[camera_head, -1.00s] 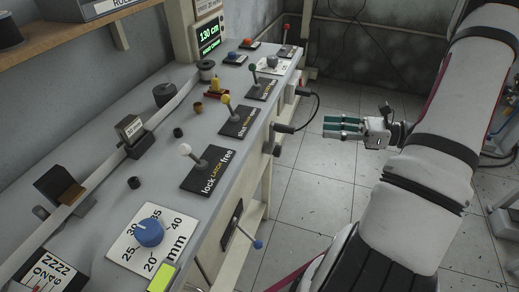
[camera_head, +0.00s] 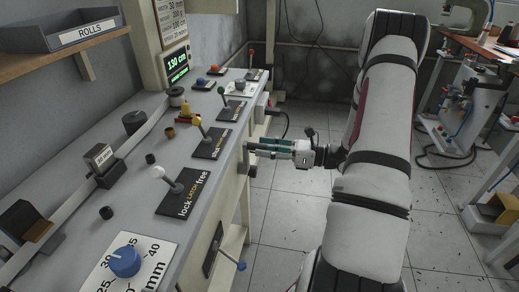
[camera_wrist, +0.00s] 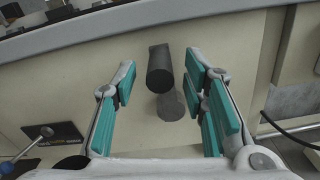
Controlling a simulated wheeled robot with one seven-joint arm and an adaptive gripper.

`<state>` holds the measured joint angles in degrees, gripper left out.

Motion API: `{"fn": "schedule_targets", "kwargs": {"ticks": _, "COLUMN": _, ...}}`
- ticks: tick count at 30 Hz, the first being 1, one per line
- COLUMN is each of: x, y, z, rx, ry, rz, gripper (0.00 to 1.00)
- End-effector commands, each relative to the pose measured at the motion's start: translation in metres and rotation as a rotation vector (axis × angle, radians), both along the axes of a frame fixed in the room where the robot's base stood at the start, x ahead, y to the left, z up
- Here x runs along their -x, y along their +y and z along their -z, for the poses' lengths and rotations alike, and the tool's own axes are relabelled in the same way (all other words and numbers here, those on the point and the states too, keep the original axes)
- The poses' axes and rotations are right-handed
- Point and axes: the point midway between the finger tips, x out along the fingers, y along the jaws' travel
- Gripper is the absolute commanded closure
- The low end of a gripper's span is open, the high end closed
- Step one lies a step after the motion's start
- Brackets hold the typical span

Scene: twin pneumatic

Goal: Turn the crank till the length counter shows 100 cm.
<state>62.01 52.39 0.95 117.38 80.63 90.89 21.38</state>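The length counter (camera_head: 177,61) is a green display on a post at the back left and reads 130 cm. The crank's dark cylindrical handle (camera_wrist: 160,69) stands out from the bench's pale front panel in the wrist view. A rounder dark shape below it may be its hub or a shadow. My gripper (camera_wrist: 158,72) is open, with its teal-padded fingers on either side of the handle and gaps on both sides. In the head view my gripper (camera_head: 257,147) is level at the bench front, its tips hiding part of the crank.
The bench top (camera_head: 136,182) carries several levers, including a white-knobbed one (camera_head: 158,172), and a blue dial (camera_head: 125,261). A blue-knobbed lever (camera_head: 241,266) sticks out low on the front. A black cable (camera_head: 287,125) hangs beyond the gripper.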

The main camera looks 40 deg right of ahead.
Motion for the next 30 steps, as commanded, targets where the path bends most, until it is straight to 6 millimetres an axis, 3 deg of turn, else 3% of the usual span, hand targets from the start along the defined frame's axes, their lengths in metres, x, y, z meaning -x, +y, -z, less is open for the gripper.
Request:
{"fn": "schedule_targets", "kwargs": {"ticks": 6, "x": -0.014, "y": 0.012, "z": 0.0, "rx": 0.0, "ry": 0.001, "rz": -0.001, "gripper": 0.6}}
{"fn": "schedule_targets", "kwargs": {"ticks": 15, "x": -0.016, "y": 0.013, "z": 0.0, "rx": 0.001, "ry": 0.001, "rz": 0.0, "gripper": 0.6}}
{"fn": "schedule_targets", "kwargs": {"ticks": 16, "x": -0.016, "y": 0.013, "z": 0.0, "rx": 0.001, "ry": 0.001, "rz": 0.0, "gripper": 0.63}}
{"fn": "schedule_targets", "kwargs": {"ticks": 21, "x": -0.016, "y": 0.013, "z": 0.0, "rx": 0.001, "ry": 0.001, "rz": 0.0, "gripper": 1.0}}
{"fn": "schedule_targets", "kwargs": {"ticks": 30, "x": -0.016, "y": 0.013, "z": 0.0, "rx": 0.006, "ry": -0.004, "rz": 0.0, "gripper": 1.0}}
